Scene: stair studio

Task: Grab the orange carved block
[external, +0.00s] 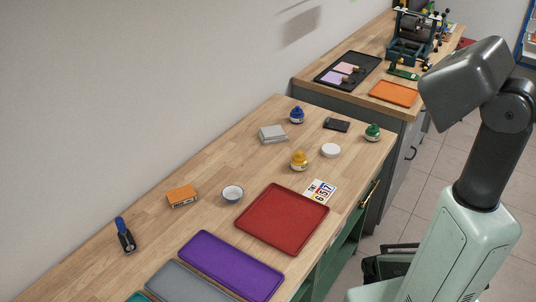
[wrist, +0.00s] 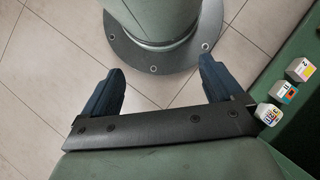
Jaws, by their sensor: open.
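The orange carved block (external: 182,196) lies on the wooden counter, left of the small white bowl, with a pale lower side showing. Its carving is too small to make out. My gripper (wrist: 163,76) shows in the wrist view with its two dark blue fingers spread wide and nothing between them. It is over the tiled floor and my round base, away from the counter top. The block is not in the wrist view. In the external view my arm stands at the right, and the fingers cannot be made out.
Near the block are a white bowl (external: 232,193), a blue-handled tool (external: 125,236), a purple tray (external: 230,265) and a red tray (external: 282,219). Jars (external: 299,161) stand farther back. The counter around the block is clear. Small labelled cubes (wrist: 285,92) sit right of my gripper.

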